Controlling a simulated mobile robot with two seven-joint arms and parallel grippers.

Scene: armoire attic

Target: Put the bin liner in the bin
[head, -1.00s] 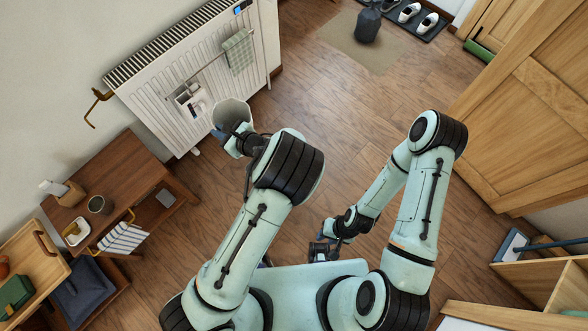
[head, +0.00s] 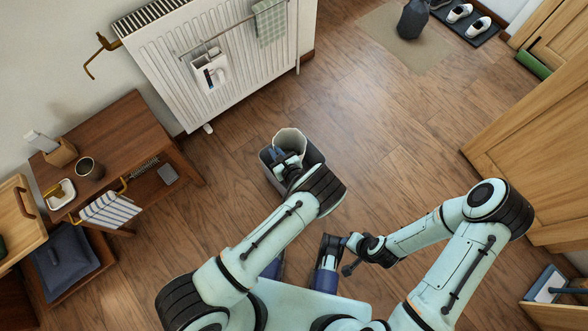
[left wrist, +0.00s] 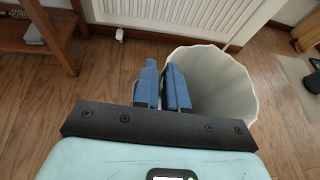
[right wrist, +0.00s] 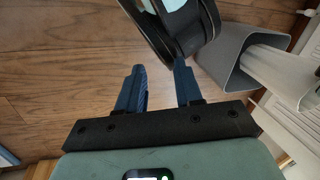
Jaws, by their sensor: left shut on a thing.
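The bin liner (head: 290,138) is a whitish, open-topped tube. My left gripper (left wrist: 162,70) is shut on the liner's rim, and the liner (left wrist: 225,88) hangs to the right of the fingers in the left wrist view. The bin (head: 311,158) is a grey open container on the floor, partly covered by my left arm. The liner is over the bin's mouth; in the right wrist view, the liner (right wrist: 268,60) sticks out of the grey bin (right wrist: 222,52), apparently partly inside. How deep it sits is hidden. My right gripper (right wrist: 159,68) is open and empty, away from the bin.
A white radiator (head: 215,70) stands on the wall behind the bin. A wooden side table (head: 120,135) is at the left. The floor right of the bin is clear.

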